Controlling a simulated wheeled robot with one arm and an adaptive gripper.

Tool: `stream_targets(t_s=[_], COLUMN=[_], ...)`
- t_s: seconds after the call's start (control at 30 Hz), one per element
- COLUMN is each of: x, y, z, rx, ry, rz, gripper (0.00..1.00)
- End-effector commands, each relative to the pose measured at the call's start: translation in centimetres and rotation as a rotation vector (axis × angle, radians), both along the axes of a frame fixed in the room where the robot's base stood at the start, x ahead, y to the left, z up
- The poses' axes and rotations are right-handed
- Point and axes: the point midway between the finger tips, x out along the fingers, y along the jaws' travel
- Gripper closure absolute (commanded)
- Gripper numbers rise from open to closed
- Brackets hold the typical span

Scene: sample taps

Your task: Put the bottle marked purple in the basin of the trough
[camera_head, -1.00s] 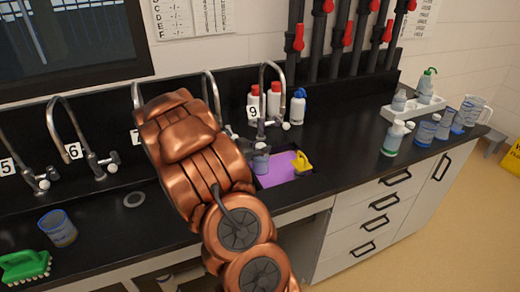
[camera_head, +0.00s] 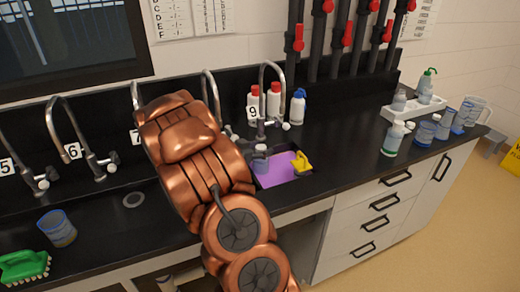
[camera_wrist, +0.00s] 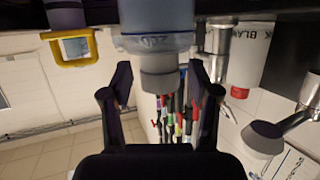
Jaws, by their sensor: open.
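My gripper (camera_wrist: 160,75) is open in the wrist view, one finger on each side of the grey cap of a bluish bottle (camera_wrist: 157,18). There is a gap on both sides of the cap. Faint print shows on the bottle's shoulder; I cannot make out a purple mark. In the head view a small bottle (camera_head: 260,152) stands in or at the left part of the trough's basin (camera_head: 277,174), whose floor looks purple. It is likely the same bottle. My copper arm hides most of my gripper in the head view.
A yellow object (camera_head: 301,161) sits at the basin's right side. A tap marked 9 (camera_head: 266,68) arches behind the basin. Red-capped bottles (camera_head: 273,100) and a blue-capped bottle (camera_head: 298,106) stand behind it. Several vessels crowd the counter's right end. A beaker (camera_head: 57,229) stands left.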

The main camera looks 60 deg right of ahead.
Motion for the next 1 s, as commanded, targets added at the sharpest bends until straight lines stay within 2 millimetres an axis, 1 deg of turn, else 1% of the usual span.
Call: stream_targets(t_s=[0.17,0.27,0.43,1.0], x=[0.0,0.2,0.6,1.8], y=[0.0,0.6,2.5,9.3], z=[0.4,0.5,0.9,3.2], rx=[0.0,0.0,0.004,0.002], ry=[0.0,-0.002,-0.002,-0.001], rz=[0.001,0.002,0.004,0.003], gripper=[0.39,0.39,0.39,0.39])
